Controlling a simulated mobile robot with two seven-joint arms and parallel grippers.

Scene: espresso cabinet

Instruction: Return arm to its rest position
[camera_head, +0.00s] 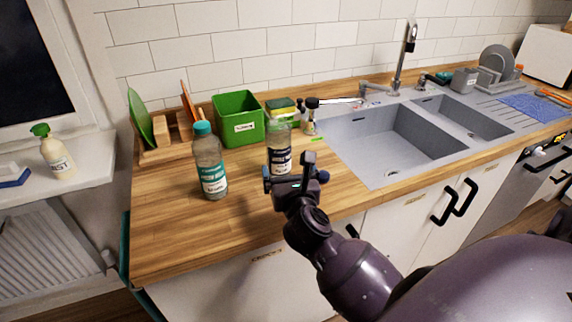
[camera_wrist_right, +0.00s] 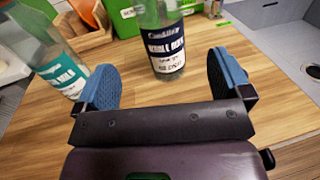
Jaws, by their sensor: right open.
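My right gripper (camera_head: 296,178) is over the wooden counter in front of the sink cabinet, left of the sink. In the right wrist view its two blue-padded fingers (camera_wrist_right: 166,82) are wide apart with nothing between them. A clear bottle with a dark label (camera_head: 279,150) stands upright just beyond the fingers; it also shows in the wrist view (camera_wrist_right: 164,45). A bottle with a teal cap and teal label (camera_head: 209,162) stands to the left, and part of it shows beside the left finger in the wrist view (camera_wrist_right: 50,52). My left gripper does not show.
A green box (camera_head: 238,119), a sponge (camera_head: 282,108) and a wooden rack (camera_head: 166,140) stand along the back. The double sink (camera_head: 385,145) with its tap (camera_head: 404,55) lies to the right. The counter's front left (camera_head: 165,240) is clear. A spray bottle (camera_head: 55,152) stands on the sill.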

